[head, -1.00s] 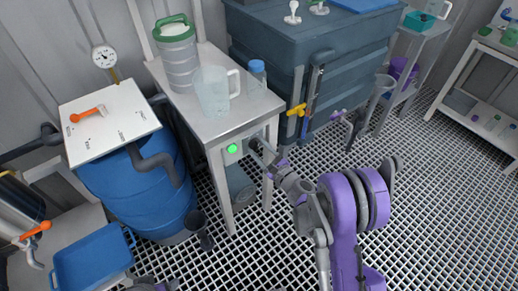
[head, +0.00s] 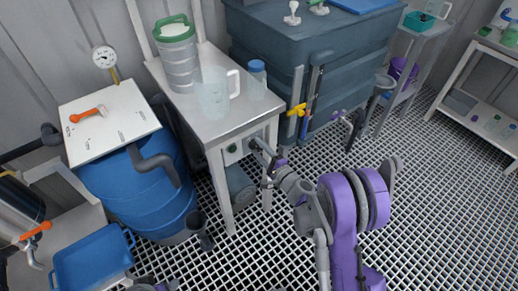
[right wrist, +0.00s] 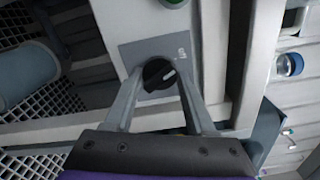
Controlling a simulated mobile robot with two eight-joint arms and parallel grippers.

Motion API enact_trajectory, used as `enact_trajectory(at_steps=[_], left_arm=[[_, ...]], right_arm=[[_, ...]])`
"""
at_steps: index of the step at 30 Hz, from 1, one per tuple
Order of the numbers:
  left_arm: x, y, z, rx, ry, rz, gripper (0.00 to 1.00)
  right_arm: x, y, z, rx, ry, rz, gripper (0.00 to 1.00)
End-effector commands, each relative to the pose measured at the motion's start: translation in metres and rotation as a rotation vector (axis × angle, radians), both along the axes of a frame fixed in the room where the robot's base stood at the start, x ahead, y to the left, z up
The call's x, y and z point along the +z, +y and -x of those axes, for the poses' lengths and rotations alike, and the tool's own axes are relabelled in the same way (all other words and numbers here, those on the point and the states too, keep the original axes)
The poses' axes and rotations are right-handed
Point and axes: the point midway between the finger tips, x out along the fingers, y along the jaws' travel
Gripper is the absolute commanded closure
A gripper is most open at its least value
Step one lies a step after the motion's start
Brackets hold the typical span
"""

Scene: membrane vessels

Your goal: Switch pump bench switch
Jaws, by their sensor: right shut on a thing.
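The pump bench switch is a black rotary knob (right wrist: 158,74) with a pale pointer line, set on a grey plate (right wrist: 133,54) in the right wrist view. The pointer is tilted up to the right, towards a small white marking. My right gripper (right wrist: 158,90) is shut on the knob, one finger on each side. In the head view my right gripper (head: 258,150) is at the front of the metal bench (head: 235,125), where it hides most of the knob.
A clear jug (head: 215,95), a blue-capped bottle (head: 257,78) and a green-lidded canister (head: 178,58) stand on the bench. A blue barrel (head: 140,195) is left of it. A large dark tank (head: 345,65) with a yellow valve is behind right. Open grating lies below.

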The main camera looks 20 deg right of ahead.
Motion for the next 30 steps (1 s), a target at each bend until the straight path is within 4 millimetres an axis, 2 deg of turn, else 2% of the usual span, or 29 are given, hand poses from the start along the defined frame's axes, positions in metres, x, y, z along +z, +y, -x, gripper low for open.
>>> enact_trajectory(at_steps=[19,20,24,30], left_arm=[[0.0002,0.0000,0.0001,0.000,0.000,0.000,0.30],[0.0002,0.0000,0.0001,0.000,0.000,0.000,0.30],[0.0002,0.0000,0.0001,0.000,0.000,0.000,0.30],[0.0003,0.0000,0.0000,0.000,0.000,0.000,0.30]], right_arm=[[-0.0004,-0.0004,0.0002,-0.001,-0.016,0.048,1.00],[-0.0003,-0.0004,0.0002,-0.001,-0.016,0.047,0.39],[-0.0003,-0.0003,0.0001,-0.001,-0.016,0.046,0.15],[-0.0002,-0.0002,0.0000,0.000,-0.016,0.045,0.15]])
